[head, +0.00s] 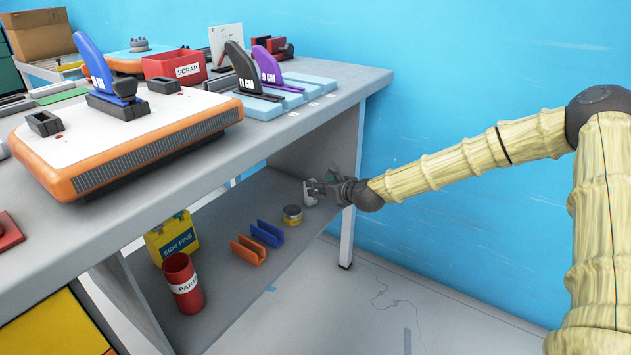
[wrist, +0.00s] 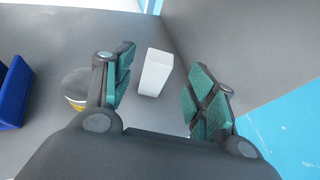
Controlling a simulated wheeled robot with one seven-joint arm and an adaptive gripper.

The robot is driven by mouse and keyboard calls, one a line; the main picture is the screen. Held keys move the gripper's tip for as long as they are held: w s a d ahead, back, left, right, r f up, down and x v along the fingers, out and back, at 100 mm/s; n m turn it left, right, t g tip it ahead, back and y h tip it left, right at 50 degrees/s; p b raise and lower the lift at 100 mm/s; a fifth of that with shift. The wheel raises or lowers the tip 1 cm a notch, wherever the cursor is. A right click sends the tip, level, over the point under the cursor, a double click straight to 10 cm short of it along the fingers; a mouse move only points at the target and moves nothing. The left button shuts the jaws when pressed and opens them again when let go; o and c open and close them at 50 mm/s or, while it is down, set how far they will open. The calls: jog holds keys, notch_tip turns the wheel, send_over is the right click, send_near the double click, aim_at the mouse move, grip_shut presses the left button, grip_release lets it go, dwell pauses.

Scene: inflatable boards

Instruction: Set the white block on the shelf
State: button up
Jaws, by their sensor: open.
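The white block (head: 308,194) is at the right end of the grey lower shelf (head: 235,262), under the workbench. It appears to rest on the shelf, close to the end panel. In the wrist view the white block (wrist: 155,72) shows beyond and between my spread fingers, with a gap on both sides. My gripper (head: 320,187) reaches in from the right, next to the block. In the wrist view my gripper (wrist: 165,88) is open, with nothing between its green pads. Part of the block is hidden by my fingers in the head view.
A yellow-banded tin (head: 292,215) stands left of the block; a blue bracket (head: 267,233) and an orange one (head: 248,250) are farther left. A red parts cup (head: 183,283) and a yellow side-fins box (head: 172,238) are beyond. The bench top (head: 350,80) overhangs; a bench leg (head: 347,238) is near my gripper.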

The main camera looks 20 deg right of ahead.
jog(key=shift+p+v, duration=0.65)
jog(key=shift+v, duration=2.05)
